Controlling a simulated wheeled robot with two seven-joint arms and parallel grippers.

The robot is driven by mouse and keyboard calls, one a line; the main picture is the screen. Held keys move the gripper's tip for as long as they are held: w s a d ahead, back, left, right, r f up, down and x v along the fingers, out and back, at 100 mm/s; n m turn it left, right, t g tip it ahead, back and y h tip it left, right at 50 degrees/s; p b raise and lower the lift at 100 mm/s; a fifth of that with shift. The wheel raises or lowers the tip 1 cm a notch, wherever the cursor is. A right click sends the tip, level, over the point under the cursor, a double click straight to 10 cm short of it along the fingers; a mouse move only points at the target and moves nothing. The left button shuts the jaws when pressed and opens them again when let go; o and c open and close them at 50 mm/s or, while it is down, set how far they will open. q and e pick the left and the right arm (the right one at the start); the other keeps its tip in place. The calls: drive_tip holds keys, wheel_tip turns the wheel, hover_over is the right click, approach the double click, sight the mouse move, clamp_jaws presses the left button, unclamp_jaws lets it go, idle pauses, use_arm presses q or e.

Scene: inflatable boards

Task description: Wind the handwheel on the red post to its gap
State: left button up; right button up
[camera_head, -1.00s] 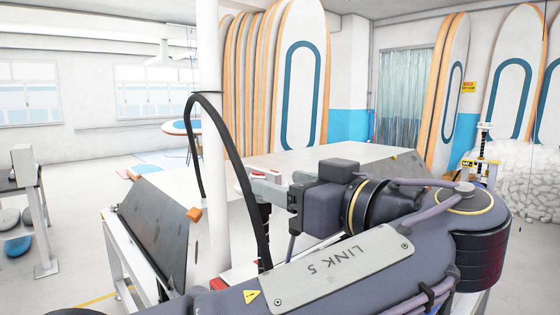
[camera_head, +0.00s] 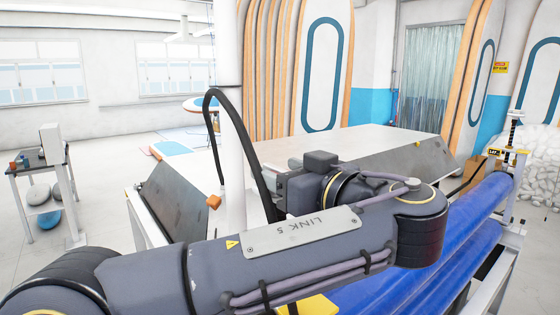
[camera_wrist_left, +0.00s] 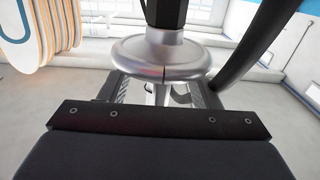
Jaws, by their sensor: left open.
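In the left wrist view, a silver, rounded handwheel (camera_wrist_left: 161,58) sits on a dark upright screw, with a pale stem below it. No red shows on its post there, so I cannot tell the post's colour. My left gripper (camera_wrist_left: 160,92) is open, its dark fingers apart on either side of the stem, close to the wheel. I cannot tell whether they touch it. The handwheel and red post are hidden in that view. My right gripper is out of view.
Blue inflatable rolls (camera_head: 440,245) lie at the right. Another post with a yellow label (camera_head: 497,152) stands at their far end. A pale table (camera_head: 340,145) lies beyond my arm. A white pole (camera_head: 227,50) and black cable (camera_head: 209,120) rise near the gripper.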

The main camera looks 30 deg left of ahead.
use_arm(q)
drive_tip(key=shift+w+a, duration=0.2)
drive_tip(key=shift+a, duration=0.2)
drive_tip(key=shift+c, duration=0.3)
